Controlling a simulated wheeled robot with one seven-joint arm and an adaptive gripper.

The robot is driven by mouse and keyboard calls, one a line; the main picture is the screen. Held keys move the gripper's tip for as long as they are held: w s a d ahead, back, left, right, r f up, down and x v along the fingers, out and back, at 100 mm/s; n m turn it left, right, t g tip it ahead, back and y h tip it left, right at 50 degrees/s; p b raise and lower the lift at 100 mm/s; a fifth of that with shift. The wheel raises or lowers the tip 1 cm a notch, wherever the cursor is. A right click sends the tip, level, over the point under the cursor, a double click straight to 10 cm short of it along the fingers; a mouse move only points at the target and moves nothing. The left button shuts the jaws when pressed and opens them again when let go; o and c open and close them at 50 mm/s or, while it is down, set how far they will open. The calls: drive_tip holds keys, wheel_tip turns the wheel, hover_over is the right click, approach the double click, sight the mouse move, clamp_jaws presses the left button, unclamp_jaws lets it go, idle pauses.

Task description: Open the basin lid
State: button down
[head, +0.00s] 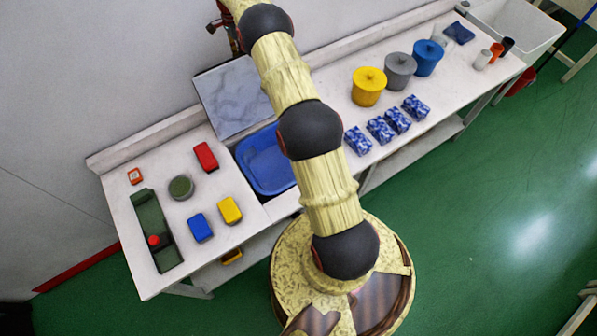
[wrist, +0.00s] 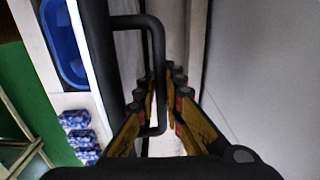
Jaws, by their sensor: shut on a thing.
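The basin lid (head: 232,95) is a grey marbled panel in the head view. It stands raised and tilted back towards the wall behind the blue basin (head: 262,165). The basin is uncovered, and my arm hides part of its right side. In the wrist view the basin (wrist: 66,45) shows at the upper left. My gripper (wrist: 163,92) is shut on the black bar handle (wrist: 157,60). In the head view only a red and dark part of my gripper (head: 226,30) shows at the top, above the lid.
The wall stands close behind the lid. Right are yellow (head: 369,88), grey and blue lidded pots and several blue-white packets (head: 380,129).

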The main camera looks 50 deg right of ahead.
drive_tip(key=shift+w+d+f+p, duration=0.15)
drive_tip(key=shift+w+p, duration=0.15)
drive_tip(key=shift+w, duration=0.4)
drive_tip(key=shift+w+d+f+p, duration=0.2)
drive_tip(key=shift+w+p, duration=0.15)
drive_tip(key=shift+w, duration=0.3)
drive_tip(key=shift+w+d+f+p, duration=0.15)
drive_tip(key=shift+w+p, duration=0.15)
drive_tip(key=shift+w, duration=0.4)
drive_tip(key=c, duration=1.1)
unclamp_jaws()
drive_tip(key=shift+o, duration=0.4)
wheel_tip(320, 180, up, 9)
drive_tip(key=p, duration=0.4)
drive_tip(key=shift+p, duration=0.4)
